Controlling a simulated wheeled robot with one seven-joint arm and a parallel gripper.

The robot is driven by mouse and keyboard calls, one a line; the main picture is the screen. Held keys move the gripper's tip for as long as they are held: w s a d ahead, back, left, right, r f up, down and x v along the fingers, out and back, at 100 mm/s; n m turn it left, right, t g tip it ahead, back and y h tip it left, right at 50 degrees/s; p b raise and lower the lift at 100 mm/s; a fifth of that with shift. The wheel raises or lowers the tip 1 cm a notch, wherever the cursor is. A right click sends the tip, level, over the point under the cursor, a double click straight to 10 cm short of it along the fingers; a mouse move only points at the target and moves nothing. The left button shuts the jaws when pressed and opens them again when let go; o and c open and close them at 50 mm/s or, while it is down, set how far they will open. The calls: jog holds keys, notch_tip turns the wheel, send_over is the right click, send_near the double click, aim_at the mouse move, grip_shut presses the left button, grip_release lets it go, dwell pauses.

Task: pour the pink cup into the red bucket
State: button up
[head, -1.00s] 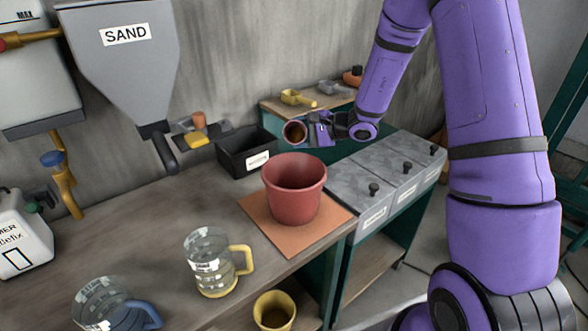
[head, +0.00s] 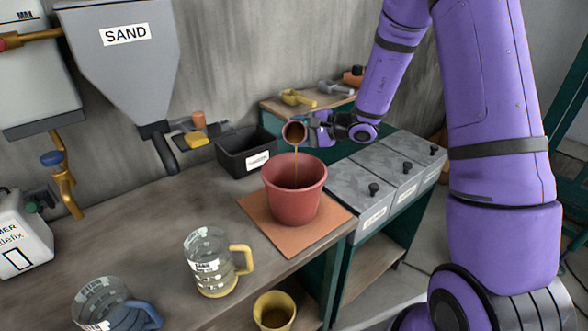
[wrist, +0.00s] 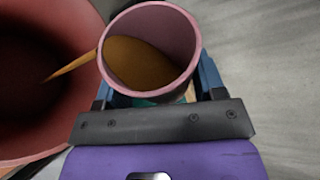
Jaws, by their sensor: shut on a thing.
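The pink cup (head: 295,131) is held by my gripper (head: 318,129) above the red bucket (head: 294,203). The cup is tilted, and a thin brown stream runs from its rim down into the bucket. In the wrist view the pink cup (wrist: 150,45) still holds brown liquid, and the stream leaves its left side over the red bucket (wrist: 70,115). My gripper (wrist: 155,92) is shut around the cup. The bucket stands upright on an orange mat (head: 262,226). The bucket's bottom is too dark to make out.
A black bin (head: 240,160) stands behind the bucket. Lidded grey bins (head: 375,185) stand to its right. A yellow-handled jug (head: 208,265) and a blue-handled jug (head: 105,308) stand at the front left. A yellow bucket (head: 274,311) sits below the table edge.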

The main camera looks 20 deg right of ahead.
jog(key=shift+s+f+n+t, duration=0.1)
jog(key=shift+f+n+t, duration=0.3)
jog(key=shift+n, duration=0.2)
dwell(0.6)
jog(key=shift+s+a+r+n+t, duration=0.2)
jog(key=shift+s+n, duration=0.1)
jog(key=shift+s, duration=0.15)
jog(key=shift+s+a+r+n+t, duration=0.1)
jog(key=shift+s+a+r+n, duration=0.1)
jog(key=shift+s+n, duration=0.15)
dwell(0.6)
jog(key=shift+s+f+n+t, duration=0.1)
jog(key=shift+f+n+t, duration=0.1)
jog(key=shift+n+t, duration=0.1)
dwell(0.4)
jog(key=shift+r, duration=0.2)
jog(key=shift+w+d+m+g, duration=0.15)
jog(key=shift+w+m+g, duration=0.25)
jog(key=shift+m, duration=0.15)
jog(key=shift+w+d+f+m, duration=0.25)
jog(key=shift+w+f+m, duration=0.15)
jog(key=shift+w, duration=0.15)
jog(key=shift+w+r+m+g, duration=0.15)
jog(key=shift+r+m+g, duration=0.05)
jog(key=shift+m+g, duration=0.1)
jog(key=shift+r, duration=0.1)
